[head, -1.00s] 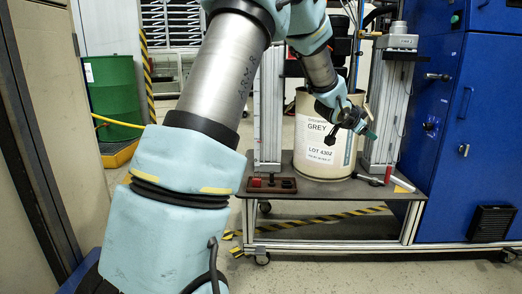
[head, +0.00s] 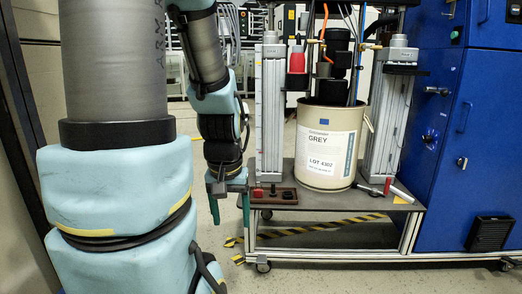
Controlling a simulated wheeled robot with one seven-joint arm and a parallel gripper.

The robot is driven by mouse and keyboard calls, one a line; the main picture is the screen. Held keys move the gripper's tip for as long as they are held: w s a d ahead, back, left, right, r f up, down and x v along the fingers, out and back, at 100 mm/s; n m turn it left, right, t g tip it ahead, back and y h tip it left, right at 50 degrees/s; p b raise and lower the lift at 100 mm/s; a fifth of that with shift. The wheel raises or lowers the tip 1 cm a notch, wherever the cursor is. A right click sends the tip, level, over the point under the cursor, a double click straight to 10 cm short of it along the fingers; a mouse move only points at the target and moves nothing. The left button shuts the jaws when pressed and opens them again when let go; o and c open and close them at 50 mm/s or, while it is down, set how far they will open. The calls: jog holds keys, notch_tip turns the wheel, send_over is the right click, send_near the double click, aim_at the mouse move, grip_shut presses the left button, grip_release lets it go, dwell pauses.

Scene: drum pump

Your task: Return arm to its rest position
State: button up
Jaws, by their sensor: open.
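My arm comes down the left part of the head view. My gripper (head: 230,211) hangs at the end of it, pointing down, to the left of the cart. Its two green fingers are apart and nothing shows between them. It overlaps the cart's left front edge in the picture; I cannot tell how near it is to that edge.
A grey-topped cart (head: 330,203) carries a drum labelled GREY (head: 327,150) between two metal columns. A dark red block (head: 275,196) sits at its left front. Loose tools (head: 400,194) lie at its right. A blue cabinet (head: 470,120) stands at the right.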

notch_tip(320, 180, up, 35)
jog(key=p, duration=3.3)
jog(key=shift+w, duration=0.1)
